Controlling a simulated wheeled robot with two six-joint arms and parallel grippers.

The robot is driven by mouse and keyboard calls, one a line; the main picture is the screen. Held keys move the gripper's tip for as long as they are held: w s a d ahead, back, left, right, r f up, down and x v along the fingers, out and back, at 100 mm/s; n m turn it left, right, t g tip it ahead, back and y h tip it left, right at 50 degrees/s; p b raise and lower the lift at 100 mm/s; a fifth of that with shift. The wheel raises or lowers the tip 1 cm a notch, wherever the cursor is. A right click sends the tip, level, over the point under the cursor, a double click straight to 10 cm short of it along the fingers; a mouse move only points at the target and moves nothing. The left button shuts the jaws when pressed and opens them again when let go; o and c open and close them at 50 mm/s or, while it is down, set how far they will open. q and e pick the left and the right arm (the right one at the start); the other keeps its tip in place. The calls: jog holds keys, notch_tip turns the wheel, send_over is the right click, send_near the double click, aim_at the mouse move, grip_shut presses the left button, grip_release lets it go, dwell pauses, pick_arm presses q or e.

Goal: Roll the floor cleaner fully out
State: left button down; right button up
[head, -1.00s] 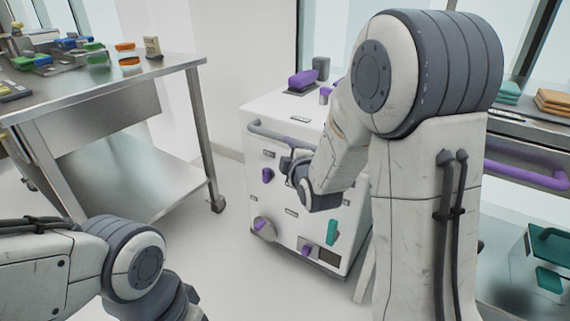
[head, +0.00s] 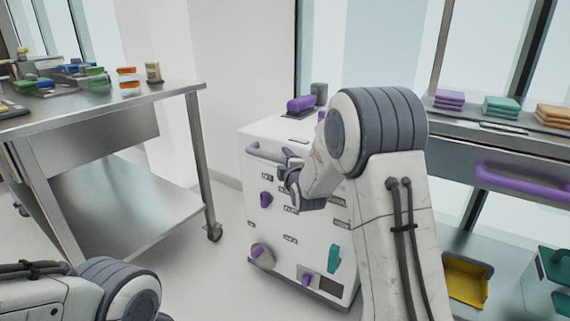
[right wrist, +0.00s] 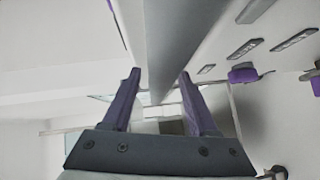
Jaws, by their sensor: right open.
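The floor cleaner (head: 300,225) appears to be the white box-shaped machine in the middle of the head view, with purple and teal knobs on its front. A grey handle bar (head: 262,152) runs along its upper front edge. My right gripper (head: 286,163) is at the right part of this bar. In the right wrist view its two purple fingers (right wrist: 160,82) are open, and the grey bar (right wrist: 178,40) shows between them; I cannot tell whether they touch it. My right arm hides the right part of the front. My left gripper is out of view.
A steel table (head: 110,100) with small coloured items stands at the left. At the right, a counter (head: 470,120) with a purple rail (head: 520,184) holds folded cloths, and a yellow bin (head: 466,280) is below. The floor between left table and cleaner is clear.

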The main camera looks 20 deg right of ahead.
grip_shut()
jog(key=shift+f, duration=0.1)
dwell(1.4)
